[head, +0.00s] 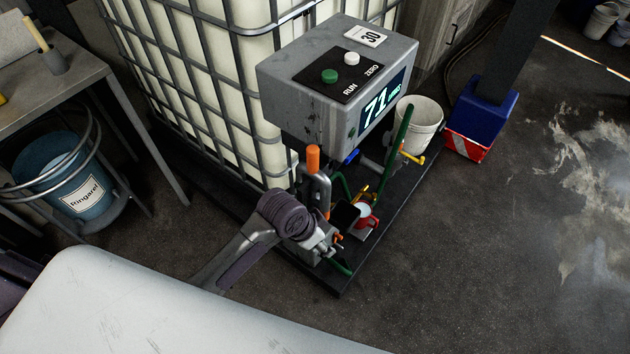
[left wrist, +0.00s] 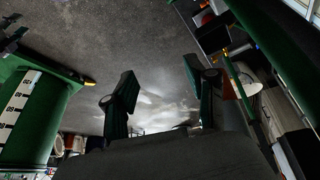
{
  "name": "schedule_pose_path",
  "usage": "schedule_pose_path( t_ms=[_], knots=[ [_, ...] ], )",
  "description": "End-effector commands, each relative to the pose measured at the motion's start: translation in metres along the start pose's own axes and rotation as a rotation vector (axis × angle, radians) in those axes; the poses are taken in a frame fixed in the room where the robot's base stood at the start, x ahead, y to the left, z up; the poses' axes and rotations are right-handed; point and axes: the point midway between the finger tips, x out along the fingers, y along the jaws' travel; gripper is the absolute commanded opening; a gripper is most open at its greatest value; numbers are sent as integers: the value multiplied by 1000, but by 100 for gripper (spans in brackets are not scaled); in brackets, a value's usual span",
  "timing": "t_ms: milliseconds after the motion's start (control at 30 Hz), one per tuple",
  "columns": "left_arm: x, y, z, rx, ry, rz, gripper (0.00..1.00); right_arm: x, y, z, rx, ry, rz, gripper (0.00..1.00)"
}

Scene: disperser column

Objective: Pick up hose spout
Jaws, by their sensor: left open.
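My left gripper comes in from the left in the head view (head: 337,250), low beside the dispenser. In the left wrist view (left wrist: 160,88) its two green-padded fingers are apart with nothing between them. Thin green hose and small brass fittings (head: 367,194) show below the control box, by a red-rimmed cup (head: 366,216); I cannot tell which part is the hose spout. A green tube (left wrist: 243,72) also runs past the right finger in the left wrist view, apart from it. My arm hides part of the dispenser's lower area. My right gripper is not in view.
The grey control box (head: 340,75) reads 71 and overhangs the black platform (head: 345,278). An upright orange-handled part (head: 313,160) stands close to my wrist. A white bucket (head: 420,122) and a caged tank (head: 205,75) stand behind.

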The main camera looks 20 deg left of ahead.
Motion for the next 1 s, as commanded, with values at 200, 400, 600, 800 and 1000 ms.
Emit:
schedule_pose_path(
  t_ms=[200, 400, 600, 800, 1000],
  knots=[
    [-79, 25, -46, 231, 27, 43, 56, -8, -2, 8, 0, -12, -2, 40],
    [-100, 25, -73, 435, 3, 80, 56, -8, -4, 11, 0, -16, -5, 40],
    [-120, 14, -99, 638, -45, 104, 56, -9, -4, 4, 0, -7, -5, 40],
    [-162, -17, -128, 902, -157, 125, 56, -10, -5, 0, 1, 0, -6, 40],
    [-222, -58, -146, 1105, -303, 158, 56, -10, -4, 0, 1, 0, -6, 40]
  ],
)
